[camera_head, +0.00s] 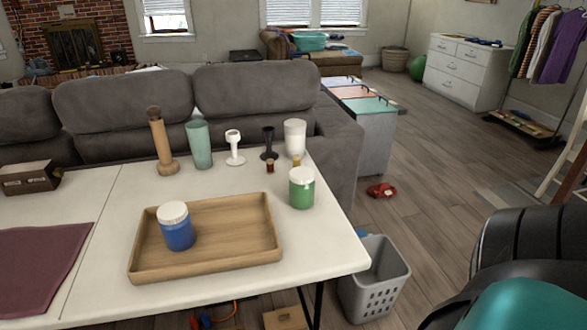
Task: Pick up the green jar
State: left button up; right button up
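The green jar (301,195) stands upright on the white table (300,245), near its right edge. It has a white lid, and its green body is in plain view. It stands just to the right of a wooden tray (262,252), outside it. Neither of my grippers is in view, and nothing touches the jar.
A blue jar (178,234) with a white lid stands in the tray. Behind the green jar are a small red bottle (269,167), a white cup (295,138) and a black candle holder (269,143). A laundry basket (372,283) stands beside the table.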

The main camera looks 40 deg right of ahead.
aim_at(302, 197)
jog(key=z, duration=1.5)
jog(key=i+l+u, duration=0.15)
jog(key=l+u, duration=0.2)
jog(key=i+l+u, duration=0.1)
jog(key=l+u, duration=0.6)
jog(key=l, duration=0.15)
